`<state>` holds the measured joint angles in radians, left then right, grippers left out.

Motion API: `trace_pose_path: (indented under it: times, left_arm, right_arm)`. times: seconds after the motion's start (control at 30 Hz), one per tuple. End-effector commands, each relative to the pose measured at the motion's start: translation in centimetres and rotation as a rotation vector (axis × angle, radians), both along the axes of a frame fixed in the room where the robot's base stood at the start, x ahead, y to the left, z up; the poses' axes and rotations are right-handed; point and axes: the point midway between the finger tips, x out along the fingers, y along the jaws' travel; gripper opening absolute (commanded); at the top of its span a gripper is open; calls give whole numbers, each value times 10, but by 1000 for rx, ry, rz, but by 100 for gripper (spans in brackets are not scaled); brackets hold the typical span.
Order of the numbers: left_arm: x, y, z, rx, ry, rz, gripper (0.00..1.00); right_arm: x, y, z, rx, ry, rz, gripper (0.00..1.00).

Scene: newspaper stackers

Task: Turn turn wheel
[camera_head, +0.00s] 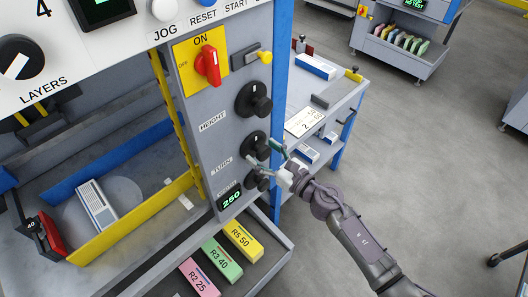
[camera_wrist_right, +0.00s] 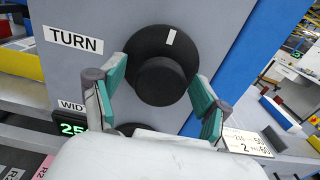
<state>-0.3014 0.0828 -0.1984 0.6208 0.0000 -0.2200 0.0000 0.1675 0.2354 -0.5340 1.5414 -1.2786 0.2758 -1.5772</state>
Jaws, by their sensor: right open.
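The turn wheel (camera_head: 256,143) is a black round knob with a raised hub, on the grey panel beside the TURN label (camera_head: 222,165). In the right wrist view the turn wheel (camera_wrist_right: 160,48) fills the upper middle, and its white mark points up and slightly right. My right gripper (camera_head: 264,155) is open in front of it. In the right wrist view the green-padded fingers of my right gripper (camera_wrist_right: 158,82) stand on either side of the knob's lower part. I cannot tell whether they touch it. My left gripper is not in view.
The height knob (camera_head: 254,100) sits above, and a red switch (camera_head: 208,65) higher up. A lower knob is partly hidden by my gripper, near a display (camera_head: 231,198) reading 250. A blue post (camera_head: 281,60) and side table (camera_head: 345,92) stand to the right.

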Motion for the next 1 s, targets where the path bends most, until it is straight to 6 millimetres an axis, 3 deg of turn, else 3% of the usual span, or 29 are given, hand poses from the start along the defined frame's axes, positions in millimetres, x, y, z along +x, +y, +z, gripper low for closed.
trace_pose_path:
  times: [0.07,0.43,1.0]
  left_arm:
    - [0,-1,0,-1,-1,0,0]
    - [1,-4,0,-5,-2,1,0]
    - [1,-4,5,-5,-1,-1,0]
  right_arm:
    - [0,0,0,0,0,0,73]
    - [0,0,0,1,1,0,14]
    - [-1,0,1,148,149,1,14]
